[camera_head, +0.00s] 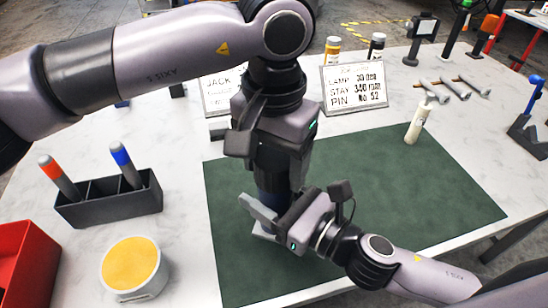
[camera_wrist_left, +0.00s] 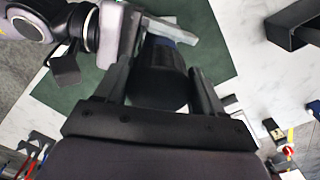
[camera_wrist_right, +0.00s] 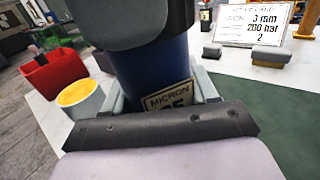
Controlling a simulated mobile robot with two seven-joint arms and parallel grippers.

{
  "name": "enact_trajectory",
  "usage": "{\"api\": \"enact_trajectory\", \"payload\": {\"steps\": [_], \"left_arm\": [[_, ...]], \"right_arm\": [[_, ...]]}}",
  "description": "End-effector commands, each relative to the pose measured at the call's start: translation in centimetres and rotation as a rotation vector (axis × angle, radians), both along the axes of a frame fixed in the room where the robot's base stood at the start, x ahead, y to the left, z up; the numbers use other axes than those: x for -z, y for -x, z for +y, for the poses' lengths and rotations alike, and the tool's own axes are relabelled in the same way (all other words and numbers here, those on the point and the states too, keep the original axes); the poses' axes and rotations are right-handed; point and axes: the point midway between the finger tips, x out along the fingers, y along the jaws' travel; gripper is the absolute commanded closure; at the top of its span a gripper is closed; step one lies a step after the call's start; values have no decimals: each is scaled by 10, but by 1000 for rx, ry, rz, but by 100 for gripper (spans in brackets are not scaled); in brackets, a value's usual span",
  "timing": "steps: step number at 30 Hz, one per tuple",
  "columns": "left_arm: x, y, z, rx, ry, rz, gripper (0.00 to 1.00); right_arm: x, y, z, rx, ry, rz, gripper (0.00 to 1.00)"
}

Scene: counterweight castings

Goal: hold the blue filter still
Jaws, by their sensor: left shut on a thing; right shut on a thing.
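The blue filter (camera_wrist_right: 155,75) fills the middle of the right wrist view, with a pale label reading MICRON. In the left wrist view a black cylindrical part (camera_wrist_left: 160,75) lies between my left fingers, with a strip of blue beyond it. In the head view the filter is mostly hidden by my grippers; a dark blue part shows (camera_head: 270,183). My left gripper (camera_head: 278,168) points down and is shut on the black upper part. My right gripper (camera_head: 262,220) comes from the right and is shut around the blue body below. The filter's base is hidden.
A green mat (camera_head: 400,190) lies under the grippers. At left are a black marker holder (camera_head: 110,205), a yellow-topped white pot (camera_head: 135,270) and a red bin (camera_head: 25,265).

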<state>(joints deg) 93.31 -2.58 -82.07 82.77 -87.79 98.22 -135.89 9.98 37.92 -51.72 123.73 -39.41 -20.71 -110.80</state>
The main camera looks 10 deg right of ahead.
Motion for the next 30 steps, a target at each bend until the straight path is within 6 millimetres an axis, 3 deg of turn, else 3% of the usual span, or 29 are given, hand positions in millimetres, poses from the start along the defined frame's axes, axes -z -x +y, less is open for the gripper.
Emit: {"api": "enact_trajectory", "payload": {"steps": [12, 23, 24, 25, 26, 30], "left_arm": [[-1, -2, 1, 473, 1, 0, 60], [-1, -2, 2, 506, 1, 0, 60], [-1, -2, 2, 506, 1, 0, 22], [-1, -2, 2, 506, 1, -1, 12], [-1, -2, 2, 506, 1, 0, 6], [-1, -2, 2, 505, 1, 0, 6]], "right_arm": [[-1, 0, 0, 0, -1, -3, 100], [-1, 0, 0, 0, -1, -2, 100], [-1, 0, 0, 0, -1, -2, 100], [-1, 0, 0, 0, -1, -2, 100], [-1, 0, 0, 0, -1, -2, 100], [-1, 0, 0, 0, -1, -3, 100]]}}
